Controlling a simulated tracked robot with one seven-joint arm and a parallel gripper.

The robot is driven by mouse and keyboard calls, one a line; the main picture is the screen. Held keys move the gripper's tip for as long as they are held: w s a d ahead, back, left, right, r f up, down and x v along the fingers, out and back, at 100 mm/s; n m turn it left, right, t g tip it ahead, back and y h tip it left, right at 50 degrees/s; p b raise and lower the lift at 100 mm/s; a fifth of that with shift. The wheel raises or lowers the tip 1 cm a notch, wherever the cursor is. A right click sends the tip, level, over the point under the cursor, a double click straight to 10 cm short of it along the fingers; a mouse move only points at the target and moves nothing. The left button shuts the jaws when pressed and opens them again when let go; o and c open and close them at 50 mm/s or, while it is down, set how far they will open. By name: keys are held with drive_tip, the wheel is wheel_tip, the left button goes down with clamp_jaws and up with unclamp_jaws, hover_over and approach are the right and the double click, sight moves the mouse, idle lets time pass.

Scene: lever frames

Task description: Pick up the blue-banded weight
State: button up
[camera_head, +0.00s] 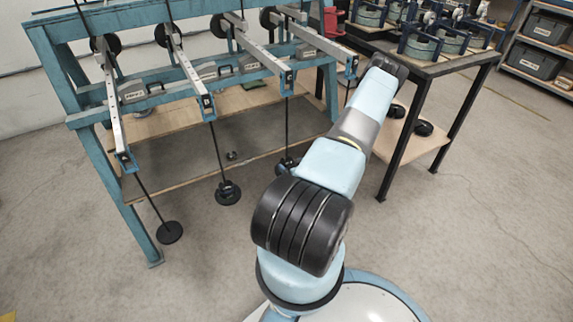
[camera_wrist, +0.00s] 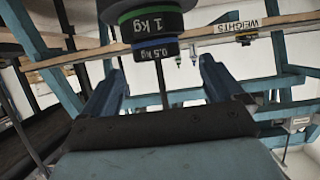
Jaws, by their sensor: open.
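The blue-banded weight (camera_wrist: 155,51), marked 0.5 kg, shows in the wrist view against a larger green-banded weight (camera_wrist: 151,23) marked 1 kg. A thin rod (camera_wrist: 162,85) runs from it toward the bottom of the picture. My gripper (camera_wrist: 163,64) is open, one finger on each side of the rod. The blue-banded weight appears just past the fingertips, between their lines, with no contact visible. In the head view my gripper cannot be made out. Dark weights on a hanger (camera_head: 228,193) and another hanger (camera_head: 287,165) show there, but their bands are too small to tell.
A teal lever frame (camera_head: 95,165) with several beams and hanging rods stands at the left. A wooden shelf (camera_head: 165,118) lies under the beams. A dark table (camera_head: 440,68) with blue-and-black fixtures stands at the right. Floor (camera_head: 450,240) is clear at the right.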

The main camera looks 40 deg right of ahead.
sight(287, 159)
drive_tip(key=shift+x, duration=2.9)
drive_tip(key=shift+s+d, duration=0.1)
drive_tip(key=shift+d, duration=0.05)
drive_tip(key=c, duration=1.2)
drive_tip(key=shift+r, duration=0.6)
drive_tip(key=shift+s+r, duration=0.2)
drive_tip(key=shift+r, duration=0.35)
drive_tip(key=shift+s+r, duration=0.25)
drive_tip(key=shift+r, duration=0.35)
drive_tip(key=shift+s+a+r, duration=0.1)
drive_tip(key=shift+s+a, duration=0.6)
drive_tip(key=shift+s, duration=2.1)
drive_tip(key=shift+s+a, duration=0.75)
drive_tip(key=shift+s, duration=2)
drive_tip(key=shift+s+a+r, duration=0.1)
drive_tip(key=shift+s+a, duration=0.6)
drive_tip(key=shift+s, duration=2.1)
